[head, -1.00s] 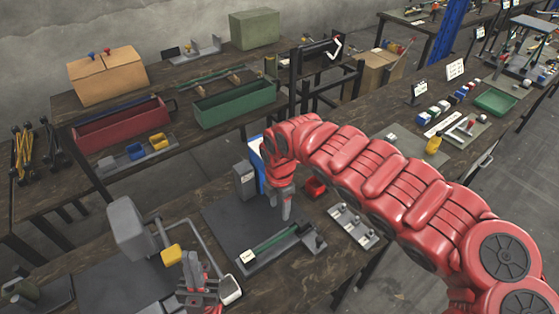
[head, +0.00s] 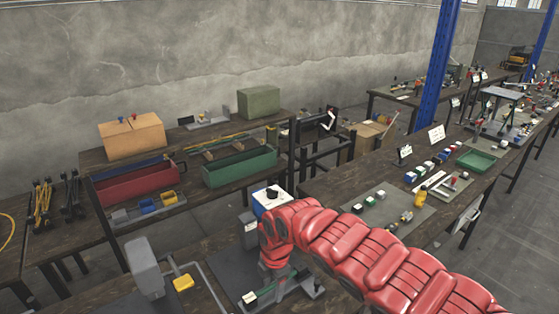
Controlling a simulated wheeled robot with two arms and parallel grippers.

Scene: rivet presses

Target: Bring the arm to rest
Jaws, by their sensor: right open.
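My right arm (head: 375,255) is red and comes in from the lower right, reaching to the near bench. My right gripper (head: 276,275) points down over a grey fixture plate on that bench. Its fingers are open, and the arm partly hides them. A fixture with a green bar (head: 280,287) lies just below it; I cannot tell whether they touch. My left gripper is not in view.
A grey press head (head: 144,262) and a yellow block (head: 183,283) stand left of the gripper. Behind are a red bin (head: 137,186) and a green bin (head: 239,168) on a shelf.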

